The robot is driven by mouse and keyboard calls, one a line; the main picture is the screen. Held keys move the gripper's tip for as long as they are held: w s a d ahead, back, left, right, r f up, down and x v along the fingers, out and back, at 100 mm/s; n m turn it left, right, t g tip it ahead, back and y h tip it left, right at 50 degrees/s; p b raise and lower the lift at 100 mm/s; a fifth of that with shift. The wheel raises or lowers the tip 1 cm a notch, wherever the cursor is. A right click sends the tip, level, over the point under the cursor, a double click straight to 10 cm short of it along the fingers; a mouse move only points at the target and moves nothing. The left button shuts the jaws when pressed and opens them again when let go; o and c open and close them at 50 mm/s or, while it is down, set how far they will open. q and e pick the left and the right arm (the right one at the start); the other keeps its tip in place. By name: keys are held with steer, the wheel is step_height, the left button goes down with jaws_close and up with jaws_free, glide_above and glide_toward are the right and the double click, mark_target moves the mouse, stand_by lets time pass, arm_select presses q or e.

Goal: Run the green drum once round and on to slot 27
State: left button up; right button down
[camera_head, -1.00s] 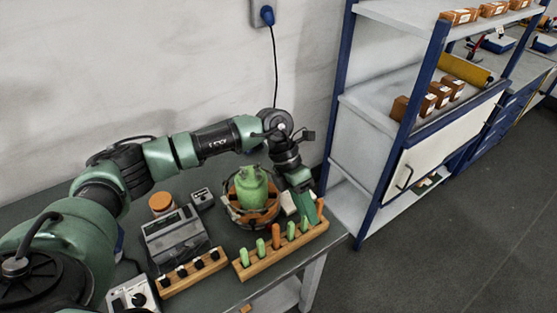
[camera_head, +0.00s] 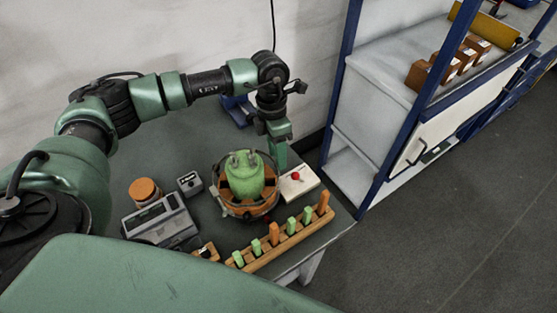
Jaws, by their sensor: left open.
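The green drum (camera_head: 244,172) stands upright in the middle of a round orange-and-dark holder (camera_head: 238,207) on the table. Slot numbers are too small to read, so I cannot tell which is slot 27. My left gripper (camera_head: 280,160) points down just behind and to the right of the drum, apart from it. It is open and holds nothing that I can see. My right gripper does not show.
A white box with a red knob (camera_head: 302,187) sits right of the holder. A wooden rack with green and orange pegs (camera_head: 262,259) lies in front. A grey device (camera_head: 168,222), small box (camera_head: 190,184) and orange-lidded jar (camera_head: 145,193) stand left. Shelving (camera_head: 352,95) is at right.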

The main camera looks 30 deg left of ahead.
arm_select(q)
steer(key=shift+s+d+f+p, duration=0.15)
steer(key=shift+f+p, duration=0.1)
steer(key=shift+f, duration=0.85)
steer(key=shift+s+d+f+p, duration=0.15)
steer(key=shift+f+p, duration=0.1)
steer(key=shift+f, duration=0.8)
steer(key=shift+w, duration=0.1)
jaws_close()
